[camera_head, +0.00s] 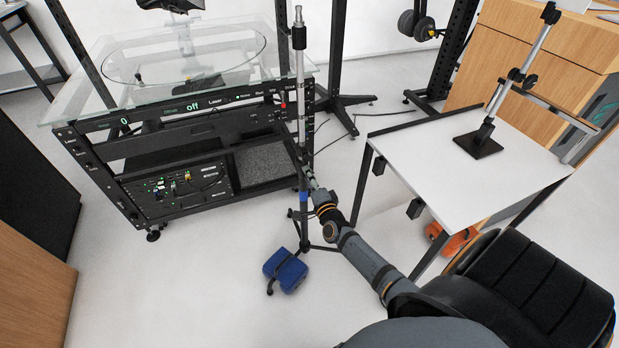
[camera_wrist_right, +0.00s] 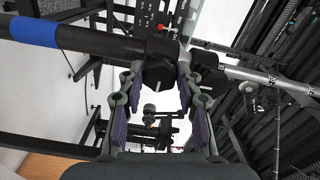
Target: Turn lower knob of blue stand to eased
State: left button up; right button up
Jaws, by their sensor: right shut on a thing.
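The blue stand (camera_head: 299,90) is an upright pole on a tripod base, with a blue band (camera_head: 303,197) low on it. The band also shows at the upper left of the right wrist view (camera_wrist_right: 36,32), where the pole runs across the picture. The stand's black lower knob (camera_wrist_right: 158,73) sits on a black collar there. My right gripper (camera_head: 310,178) reaches the pole just above the band. In the wrist view its two fingers (camera_wrist_right: 159,80) are on either side of the knob, shut on it. The knob's marking is not readable. My left gripper is not in view.
A black rack with a glass-topped turntable (camera_head: 250,65) stands close left of the pole. A white table (camera_head: 480,165) with a small clamp stand is at the right. Open floor is at the lower left.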

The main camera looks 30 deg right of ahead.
jog(key=o, duration=1.2)
jog(key=shift+c, duration=0.2)
